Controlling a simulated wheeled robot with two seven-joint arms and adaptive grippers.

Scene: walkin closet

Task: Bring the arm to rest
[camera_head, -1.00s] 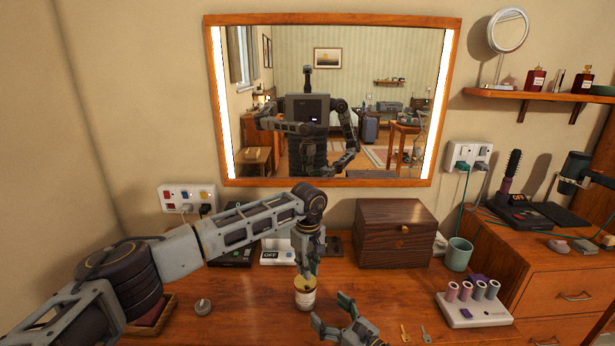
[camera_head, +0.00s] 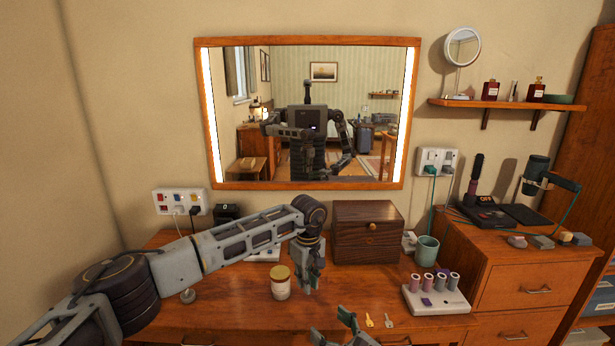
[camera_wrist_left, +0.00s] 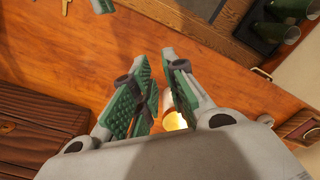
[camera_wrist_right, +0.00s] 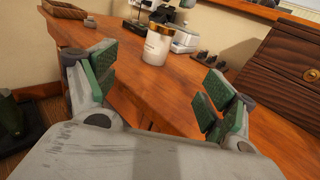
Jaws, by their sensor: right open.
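A white jar with a gold lid (camera_head: 280,283) stands upright on the wooden vanity top. My left gripper (camera_head: 308,284) points down just right of the jar, empty, its fingers partly apart. In the left wrist view, part of the jar (camera_wrist_left: 173,108) shows beyond the gap between the green finger pads (camera_wrist_left: 164,95). My right gripper (camera_head: 335,338) is at the bottom edge of the head view, partly cut off. In the right wrist view it is wide open and empty (camera_wrist_right: 160,90), with the jar (camera_wrist_right: 158,43) beyond it.
A dark wooden box (camera_head: 367,233), a green cup (camera_head: 427,248) and a white roller stand (camera_head: 436,300) are to the right. Two keys (camera_head: 378,321) lie near the front edge. A grey knob-like object (camera_head: 188,295) is at left. The mirror (camera_head: 308,115) hangs behind.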

